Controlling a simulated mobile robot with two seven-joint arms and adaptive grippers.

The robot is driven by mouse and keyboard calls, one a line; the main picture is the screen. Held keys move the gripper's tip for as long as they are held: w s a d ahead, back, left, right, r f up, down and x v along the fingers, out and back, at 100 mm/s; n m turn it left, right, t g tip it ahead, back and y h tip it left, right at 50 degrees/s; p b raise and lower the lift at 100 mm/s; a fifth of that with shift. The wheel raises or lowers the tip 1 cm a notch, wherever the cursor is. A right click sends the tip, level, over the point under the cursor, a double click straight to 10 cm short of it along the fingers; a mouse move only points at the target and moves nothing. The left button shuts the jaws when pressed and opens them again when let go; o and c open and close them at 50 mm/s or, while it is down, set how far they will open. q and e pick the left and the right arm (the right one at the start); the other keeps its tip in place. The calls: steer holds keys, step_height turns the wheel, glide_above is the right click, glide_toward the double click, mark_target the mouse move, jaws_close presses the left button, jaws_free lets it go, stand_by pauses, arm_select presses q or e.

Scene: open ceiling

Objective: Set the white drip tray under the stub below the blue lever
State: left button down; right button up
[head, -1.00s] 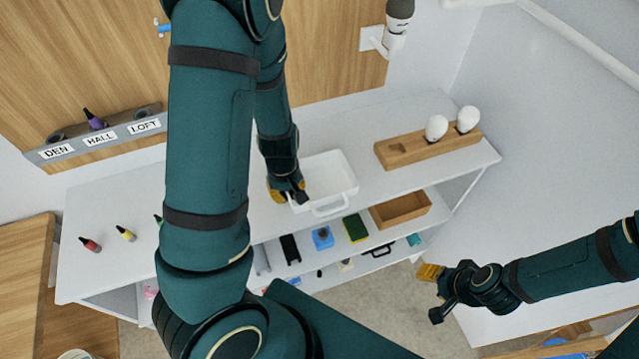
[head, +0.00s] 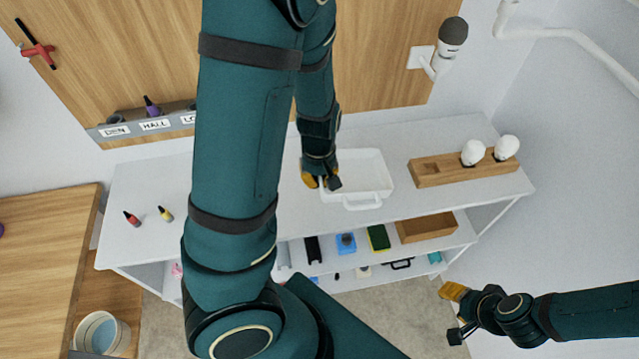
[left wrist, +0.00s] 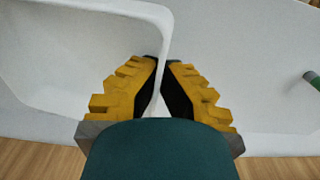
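The white drip tray (head: 372,170) is a shallow rectangular tray with a loop handle at its front, over the white bench top. I cannot tell whether it rests there or hangs slightly above. My left gripper (head: 321,184) is at its left side. In the left wrist view, my left gripper's yellow-backed fingers (left wrist: 162,68) are shut on the tray's wall (left wrist: 130,10), one each side. My right gripper (head: 452,313) is open and empty, off the bench at lower right. The blue lever and its stub do not show now; my left arm covers part of the wooden panel.
A red lever (head: 37,50) is on the wooden panel (head: 385,60). A wooden block (head: 435,170) with white bulbs stands right of the tray. A labelled rack (head: 135,130) lines the back. A bucket (head: 100,333) is at lower left.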

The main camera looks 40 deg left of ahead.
mark_target(338, 162)
arm_select(q)
steer(key=shift+w+r, duration=0.1)
steer(key=shift+r, duration=0.55)
steer(key=shift+w+r, duration=0.1)
steer(key=shift+w, duration=0.15)
steer(key=shift+t+h, duration=0.4)
steer(key=shift+h, duration=0.1)
steer(key=w+b, duration=0.1)
steer(key=w, duration=0.1)
steer(key=w+b, duration=0.1)
steer(key=w, duration=0.1)
steer(key=w+a+f+b, duration=0.1)
steer(key=w+b, duration=0.1)
steer(key=shift+w+a, duration=0.1)
steer(key=shift+w, duration=0.25)
steer(key=w+a+r+b, duration=0.1)
steer(key=w+a+b, duration=0.1)
steer(key=w, duration=0.2)
steer(key=shift+t, duration=0.4)
steer(key=f+b, duration=0.1)
steer(key=f, duration=0.8)
steer(key=shift+d+f+b, duration=0.1)
steer(key=shift+d+b, duration=0.1)
steer(key=shift+b, duration=0.1)
steer(key=c, duration=1.1)
jaws_free()
steer(key=shift+c, duration=0.2)
